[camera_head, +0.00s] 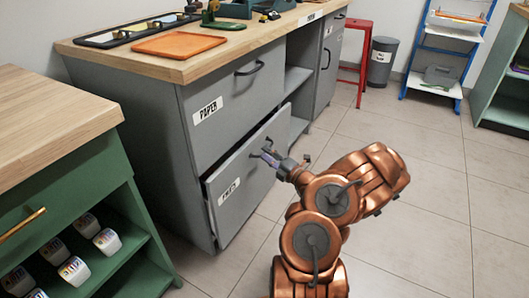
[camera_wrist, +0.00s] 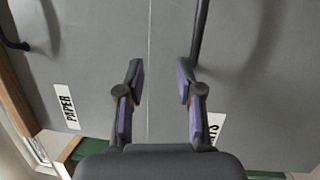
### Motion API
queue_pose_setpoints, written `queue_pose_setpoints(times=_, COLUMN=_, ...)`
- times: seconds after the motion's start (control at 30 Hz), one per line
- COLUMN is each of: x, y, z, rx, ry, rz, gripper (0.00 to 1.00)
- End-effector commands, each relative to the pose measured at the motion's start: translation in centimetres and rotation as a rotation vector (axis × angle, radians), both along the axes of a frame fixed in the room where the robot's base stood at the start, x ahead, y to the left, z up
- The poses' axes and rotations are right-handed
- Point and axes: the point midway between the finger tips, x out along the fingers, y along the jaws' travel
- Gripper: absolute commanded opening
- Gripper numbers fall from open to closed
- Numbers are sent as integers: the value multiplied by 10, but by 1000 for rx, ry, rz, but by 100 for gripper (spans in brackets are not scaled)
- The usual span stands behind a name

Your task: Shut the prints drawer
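The prints drawer (camera_head: 252,180) is the lower grey drawer of the cabinet and stands partly open, its side and top edge showing. Its white label (camera_head: 229,191) is at the left of its front; part of the label also shows behind the right finger in the wrist view (camera_wrist: 217,128). My gripper (camera_head: 266,153) is in front of the drawer's upper part. In the wrist view my gripper (camera_wrist: 160,80) is open and empty, with its fingers spread. The dark drawer handle (camera_wrist: 201,25) is just beyond the right fingertip; I cannot tell if they touch.
The paper drawer (camera_head: 235,95) above looks shut. A green cabinet (camera_head: 75,190) with a wooden top stands at the left. A red stool (camera_head: 357,50), a grey bin (camera_head: 381,62) and a blue rack (camera_head: 445,50) are at the back. The tiled floor (camera_head: 430,170) at right is clear.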

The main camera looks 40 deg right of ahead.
Motion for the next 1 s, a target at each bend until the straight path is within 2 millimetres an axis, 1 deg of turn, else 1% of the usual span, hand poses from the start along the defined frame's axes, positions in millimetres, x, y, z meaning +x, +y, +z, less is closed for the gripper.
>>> queue_pose_setpoints(times=0.03, x=-10, y=-17, z=-17, rx=38, ry=10, rz=-45, gripper=36)
queue_pose_setpoints(times=0.1, x=-21, y=-33, z=-29, rx=79, ry=18, rz=-87, gripper=36)
queue_pose_setpoints(times=0.2, x=-29, y=-46, z=-40, rx=113, ry=25, rz=-124, gripper=36)
queue_pose_setpoints(times=0.27, x=-29, y=-50, z=-42, rx=119, ry=26, rz=-133, gripper=36)
queue_pose_setpoints(times=0.37, x=-21, y=-52, z=-42, rx=119, ry=26, rz=-134, gripper=36)
queue_pose_setpoints(times=0.7, x=28, y=-55, z=-39, rx=118, ry=25, rz=-132, gripper=36)
queue_pose_setpoints(times=0.83, x=39, y=-56, z=-37, rx=119, ry=26, rz=-132, gripper=36)
queue_pose_setpoints(times=1.0, x=46, y=-56, z=-35, rx=120, ry=25, rz=-130, gripper=36)
